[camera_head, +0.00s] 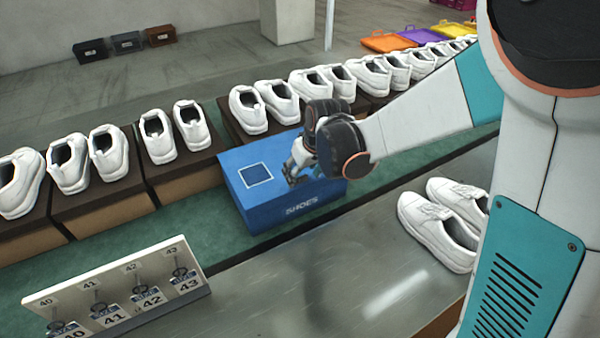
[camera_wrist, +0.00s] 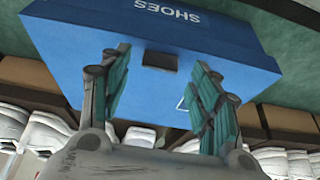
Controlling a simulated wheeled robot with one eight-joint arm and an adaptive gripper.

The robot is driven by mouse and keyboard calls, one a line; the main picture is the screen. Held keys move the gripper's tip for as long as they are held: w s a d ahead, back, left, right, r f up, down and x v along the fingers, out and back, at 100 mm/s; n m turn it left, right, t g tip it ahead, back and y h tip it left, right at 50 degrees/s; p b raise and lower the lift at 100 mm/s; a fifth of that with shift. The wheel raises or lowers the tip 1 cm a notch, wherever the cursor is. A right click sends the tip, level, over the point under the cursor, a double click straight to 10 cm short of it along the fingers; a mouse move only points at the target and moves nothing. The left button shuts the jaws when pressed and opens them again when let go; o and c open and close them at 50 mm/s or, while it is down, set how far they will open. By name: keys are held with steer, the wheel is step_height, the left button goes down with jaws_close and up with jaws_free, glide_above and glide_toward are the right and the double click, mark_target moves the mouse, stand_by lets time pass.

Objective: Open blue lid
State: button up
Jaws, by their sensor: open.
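A blue shoe box (camera_head: 262,212) with its blue lid (camera_head: 243,163) shut stands on the green conveyor in the head view. "SHOES" is written on its front, and a white-outlined square is on the lid. My gripper (camera_head: 297,172) is over the right part of the lid. In the wrist view the blue lid (camera_wrist: 70,58) fills the middle, with a small dark tab (camera_wrist: 160,61) on it. My gripper (camera_wrist: 155,85) is open there, its two teal-padded fingers apart, with the dark tab lying between them in the picture. Contact with the lid cannot be told.
White shoes (camera_head: 110,150) stand on brown boxes in a row behind the blue box. A white size rack (camera_head: 118,285) with hanging tags is at front left. A pair of white shoes (camera_head: 440,230) lies on the grey table (camera_head: 330,285) at right. The table's middle is clear.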

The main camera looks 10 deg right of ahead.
steer(key=shift+x, duration=1.05)
